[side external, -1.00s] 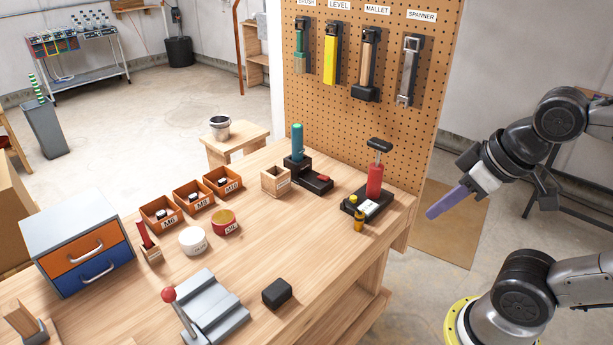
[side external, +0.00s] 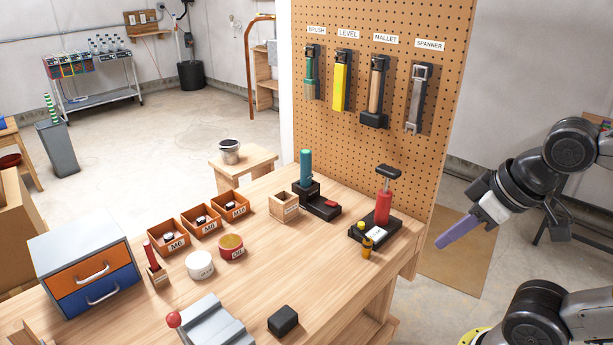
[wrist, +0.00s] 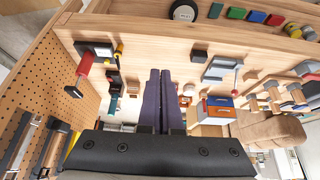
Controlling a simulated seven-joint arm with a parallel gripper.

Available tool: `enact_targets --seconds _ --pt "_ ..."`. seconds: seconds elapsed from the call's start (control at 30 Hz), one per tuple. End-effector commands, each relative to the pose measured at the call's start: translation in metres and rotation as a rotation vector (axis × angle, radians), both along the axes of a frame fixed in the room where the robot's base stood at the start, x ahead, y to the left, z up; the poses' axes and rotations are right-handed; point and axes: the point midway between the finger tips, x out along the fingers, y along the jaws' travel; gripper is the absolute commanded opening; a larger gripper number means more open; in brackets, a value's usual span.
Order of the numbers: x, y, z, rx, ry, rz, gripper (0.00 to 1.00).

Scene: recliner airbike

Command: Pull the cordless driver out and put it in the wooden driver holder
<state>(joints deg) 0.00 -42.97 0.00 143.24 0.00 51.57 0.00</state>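A teal upright tool (side external: 306,168) stands in a black dock with a red part (side external: 325,208) on the bench. A red tool with a black cross handle (side external: 384,205) stands in another black base to its right. I cannot tell for certain which is the cordless driver. A small open wooden box with a label (side external: 284,208), possibly the driver holder, sits left of the teal tool. My gripper (side external: 440,244) has purple fingers, in free air right of the bench, apart from both tools. In the wrist view its fingers (wrist: 159,72) lie together with nothing between them.
A pegboard (side external: 385,150) with hanging tools rises behind the bench. A small yellow item (side external: 367,247) stands beside the red tool's base. Labelled bins (side external: 202,220), round tins (side external: 200,265), a drawer unit (side external: 88,272) and a black block (side external: 283,321) occupy the bench.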

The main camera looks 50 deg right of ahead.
Motion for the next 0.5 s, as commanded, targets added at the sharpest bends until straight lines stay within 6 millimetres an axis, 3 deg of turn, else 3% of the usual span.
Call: enact_targets --seconds 0.03,0.13,0.27,0.4,0.5 --pt "0.0 0.0 0.0 -0.001 0.0 0.003 0.11" --pt "0.006 0.001 0.008 -0.007 -0.028 0.02 0.29" --pt "0.027 0.002 0.041 -0.012 -0.112 0.039 0.52" --pt "0.072 0.001 0.086 -0.018 -0.18 0.047 0.77" --pt "0.108 -0.003 0.112 -0.024 -0.211 0.043 0.82"
